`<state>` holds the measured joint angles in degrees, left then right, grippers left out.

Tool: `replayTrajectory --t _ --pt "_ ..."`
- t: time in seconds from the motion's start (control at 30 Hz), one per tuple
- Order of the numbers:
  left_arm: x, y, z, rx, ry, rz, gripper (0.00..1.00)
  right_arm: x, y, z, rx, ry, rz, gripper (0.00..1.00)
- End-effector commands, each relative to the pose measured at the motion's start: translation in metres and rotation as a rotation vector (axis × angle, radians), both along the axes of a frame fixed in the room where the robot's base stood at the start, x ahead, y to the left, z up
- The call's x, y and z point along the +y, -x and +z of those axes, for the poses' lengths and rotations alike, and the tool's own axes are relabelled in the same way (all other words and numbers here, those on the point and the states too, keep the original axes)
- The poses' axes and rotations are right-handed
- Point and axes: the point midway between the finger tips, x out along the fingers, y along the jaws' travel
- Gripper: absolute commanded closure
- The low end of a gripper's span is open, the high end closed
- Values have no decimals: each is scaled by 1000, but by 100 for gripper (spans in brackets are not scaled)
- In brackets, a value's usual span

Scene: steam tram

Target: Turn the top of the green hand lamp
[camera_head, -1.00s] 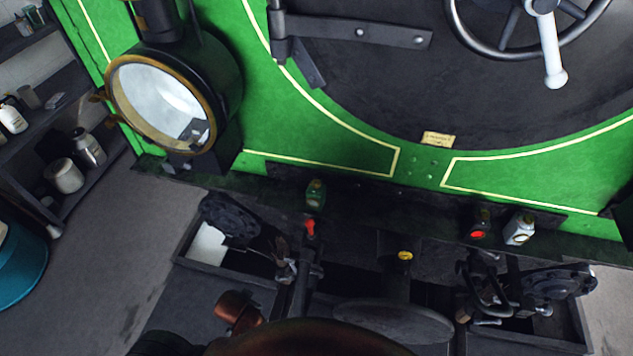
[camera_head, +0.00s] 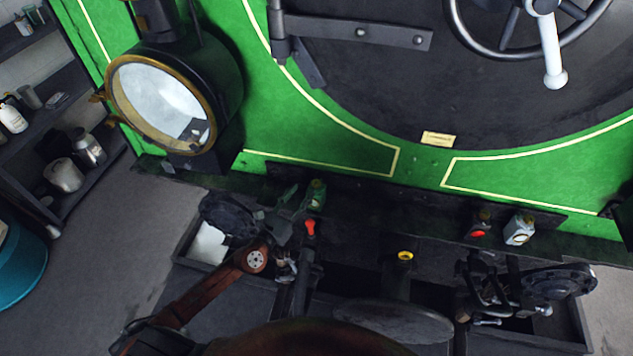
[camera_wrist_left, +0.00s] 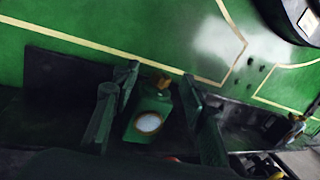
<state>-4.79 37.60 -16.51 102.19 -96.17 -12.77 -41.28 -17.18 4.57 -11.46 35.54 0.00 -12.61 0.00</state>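The green hand lamp (camera_head: 318,191) stands on the dark ledge at the front of the tram. In the left wrist view, the lamp (camera_wrist_left: 148,123) shows a round white lens and a small yellowish top (camera_wrist_left: 162,82). My left gripper (camera_head: 294,198) is just left of the lamp in the head view. In the wrist view its two fingers (camera_wrist_left: 157,108) are spread apart, one on each side of the lamp. I cannot tell whether either finger touches it.
A lamp with a red lens (camera_head: 479,228) and a white lamp (camera_head: 520,230) stand farther right on the ledge. A red-topped fitting (camera_head: 310,228) rises close below the green lamp. A large round headlamp (camera_head: 160,105) is at the upper left.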

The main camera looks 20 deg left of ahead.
Motion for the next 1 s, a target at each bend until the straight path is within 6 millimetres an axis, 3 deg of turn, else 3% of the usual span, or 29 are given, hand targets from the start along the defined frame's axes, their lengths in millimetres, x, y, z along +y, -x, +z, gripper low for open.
replayTrajectory --t 0.17,0.63,1.0 --pt "-10 -9 -17 18 -158 -53 60 0 0 1 0 0 0 60" --pt "-24 -71 -18 19 -156 -53 60 0 -1 6 -1 0 0 60" --pt "-26 -81 -18 20 -154 -52 60 0 -1 6 -1 0 0 60"
